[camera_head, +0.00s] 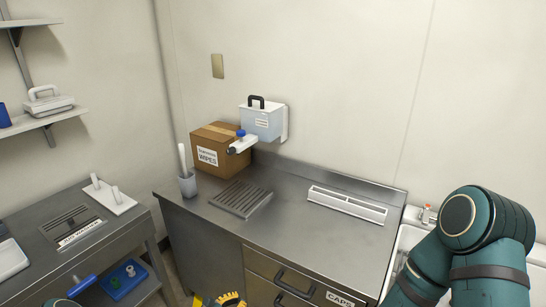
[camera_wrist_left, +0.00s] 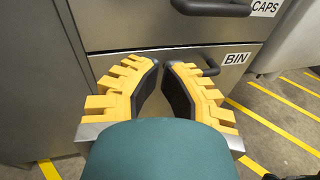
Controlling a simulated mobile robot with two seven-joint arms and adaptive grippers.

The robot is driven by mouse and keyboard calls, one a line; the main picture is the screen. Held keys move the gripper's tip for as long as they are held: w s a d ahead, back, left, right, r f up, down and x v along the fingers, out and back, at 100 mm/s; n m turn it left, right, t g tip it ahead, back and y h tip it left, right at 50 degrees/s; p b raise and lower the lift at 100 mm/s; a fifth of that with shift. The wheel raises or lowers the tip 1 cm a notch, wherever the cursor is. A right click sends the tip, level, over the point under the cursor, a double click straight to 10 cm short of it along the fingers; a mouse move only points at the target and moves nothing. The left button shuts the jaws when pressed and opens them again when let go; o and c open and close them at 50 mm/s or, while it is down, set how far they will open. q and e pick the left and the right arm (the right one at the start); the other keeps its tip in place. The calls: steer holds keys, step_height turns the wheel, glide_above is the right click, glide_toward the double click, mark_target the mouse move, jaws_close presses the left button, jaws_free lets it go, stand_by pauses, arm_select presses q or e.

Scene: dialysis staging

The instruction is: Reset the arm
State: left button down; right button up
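My left gripper (camera_head: 215,299) has yellow, ribbed fingers and shows at the bottom edge of the head view, low in front of the steel cabinet. In the left wrist view its fingers (camera_wrist_left: 161,65) have dark pads, with a narrow gap between the tips and nothing held. My teal right arm (camera_head: 470,240) is folded at the lower right of the head view. The right gripper is out of view.
The steel counter (camera_head: 320,232) carries a WIPES carton (camera_head: 218,150), a grey cup (camera_head: 187,185), a drain grate (camera_head: 241,198) and a white slotted tray (camera_head: 347,205). A dark drawer handle (camera_head: 295,284) juts out. A side bench (camera_head: 110,233) stands left. Yellow-striped floor (camera_wrist_left: 285,125) lies right of the cabinet.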

arm_select(q)
steer(key=s+d+m+g+y, duration=0.1)
steer(key=s+d+m+g, duration=0.3)
steer(key=s+m+g, duration=0.4)
steer(key=s+d+m+g+y, duration=0.1)
steer(key=s+d+m+g, duration=0.3)
steer(key=s, duration=0.6)
steer(key=s+a+r+m+t+y, duration=0.2)
steer(key=s+a+r+m+y, duration=0.3)
steer(key=m, duration=0.7)
steer(key=shift+s+a+y, duration=0.4)
steer(key=shift+s+y, duration=0.1)
steer(key=shift+r, duration=0.1)
